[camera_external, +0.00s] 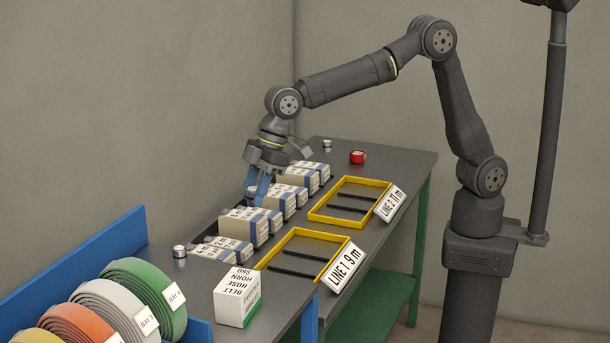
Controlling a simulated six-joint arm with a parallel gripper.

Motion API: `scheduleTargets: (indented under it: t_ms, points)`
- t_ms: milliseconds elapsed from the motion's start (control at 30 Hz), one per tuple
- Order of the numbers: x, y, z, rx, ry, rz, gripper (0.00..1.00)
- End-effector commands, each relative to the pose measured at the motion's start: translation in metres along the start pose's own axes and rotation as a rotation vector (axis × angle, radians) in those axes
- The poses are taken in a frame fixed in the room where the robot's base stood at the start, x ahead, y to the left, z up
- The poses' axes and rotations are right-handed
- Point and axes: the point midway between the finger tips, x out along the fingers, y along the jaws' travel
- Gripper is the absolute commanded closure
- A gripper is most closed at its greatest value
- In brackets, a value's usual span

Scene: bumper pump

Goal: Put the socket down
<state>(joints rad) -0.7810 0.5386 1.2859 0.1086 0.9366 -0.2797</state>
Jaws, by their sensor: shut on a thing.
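My gripper (258,190) points down over the row of boxes, with its blue fingers shut. The fingers look shut on this box, but the grip itself is partly hidden. I cannot read its label or tell whether it is the socket. Two small metallic cylinders stand on the bench, one at the near left (179,252) and one at the far end (327,146).
More white and blue boxes (290,197) fill the row. Two yellow-rimmed trays, LINE 1 (345,238) and LINE 2 (388,183), lie to the right, holding dark bars.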

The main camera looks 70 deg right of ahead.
Motion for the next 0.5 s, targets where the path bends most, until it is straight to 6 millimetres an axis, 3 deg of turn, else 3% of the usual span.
scheduleTargets:
  t_ms: [33, 200, 367, 500]
  points:
    - [-0.002, -0.024, -0.004, -0.039, 0.001, -0.016, 0.94]
    - [-0.007, -0.074, -0.008, -0.121, 0.001, -0.050, 0.94]
    - [-0.006, -0.095, -0.009, -0.152, 0.000, -0.063, 0.94]
    - [0.010, -0.117, -0.013, -0.158, -0.001, -0.066, 0.94]
